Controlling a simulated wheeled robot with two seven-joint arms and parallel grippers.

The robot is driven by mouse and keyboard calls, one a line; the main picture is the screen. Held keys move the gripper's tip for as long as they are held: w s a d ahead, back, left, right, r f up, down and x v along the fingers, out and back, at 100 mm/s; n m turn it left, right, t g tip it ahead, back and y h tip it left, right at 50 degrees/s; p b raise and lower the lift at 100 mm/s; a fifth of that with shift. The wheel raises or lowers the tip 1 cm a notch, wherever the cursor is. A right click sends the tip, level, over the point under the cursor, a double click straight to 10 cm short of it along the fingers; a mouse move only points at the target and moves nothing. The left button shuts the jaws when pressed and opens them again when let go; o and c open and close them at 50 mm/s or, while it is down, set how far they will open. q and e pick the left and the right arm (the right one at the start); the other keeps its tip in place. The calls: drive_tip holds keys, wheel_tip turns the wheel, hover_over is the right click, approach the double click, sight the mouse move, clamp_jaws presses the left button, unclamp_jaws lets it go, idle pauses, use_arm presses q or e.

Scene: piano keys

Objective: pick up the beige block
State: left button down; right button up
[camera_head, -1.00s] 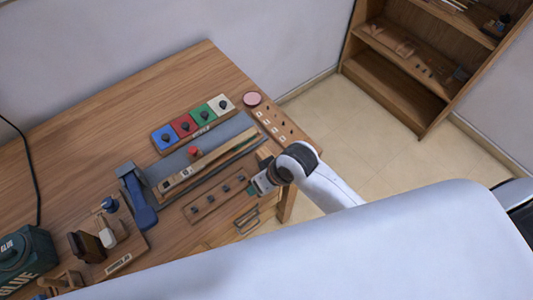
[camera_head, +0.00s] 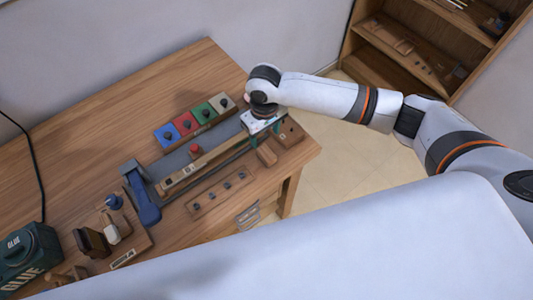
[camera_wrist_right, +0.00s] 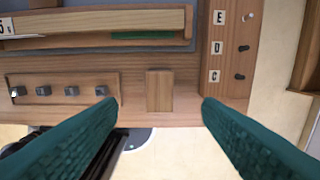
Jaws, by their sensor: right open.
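The beige block (camera_head: 266,155) is a small wooden block standing near the right end of the table. In the right wrist view the beige block (camera_wrist_right: 160,90) shows centred between and beyond the two green fingers. My right gripper (camera_head: 263,131) is above the table, just behind the block in the head view. In the wrist view the right gripper (camera_wrist_right: 159,107) is open, with nothing between its fingers. My left gripper is not in view.
A peg strip (camera_head: 219,191) lies left of the block, and a long wooden bar (camera_head: 205,160) lies on a grey base behind it. A board lettered E, D, C (camera_wrist_right: 215,50) is to the right. Coloured squares (camera_head: 194,122) stand at the back. The table's front edge is close.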

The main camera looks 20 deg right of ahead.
hover_over(267, 153)
drive_tip(key=f, duration=0.4)
drive_tip(key=shift+w+a+f+p, duration=0.2)
drive_tip(key=shift+w+f+p, duration=0.1)
drive_tip(key=shift+w, duration=0.1)
drive_tip(key=f, duration=0.2)
drive_tip(key=f+p, duration=0.1)
drive_tip(key=f, duration=0.1)
drive_tip(key=shift+s+d, duration=0.15)
drive_tip(key=shift+s, duration=0.25)
drive_tip(key=shift+f, duration=0.55)
drive_tip(key=c, duration=1.1)
wheel_tip(267, 153, up, 10)
drive_tip(key=shift+r+b, duration=0.1)
drive_tip(key=shift+b, duration=0.4)
drive_tip(key=o, duration=0.5)
drive_tip(key=shift+w, duration=0.1)
drive_tip(key=c, duration=0.5)
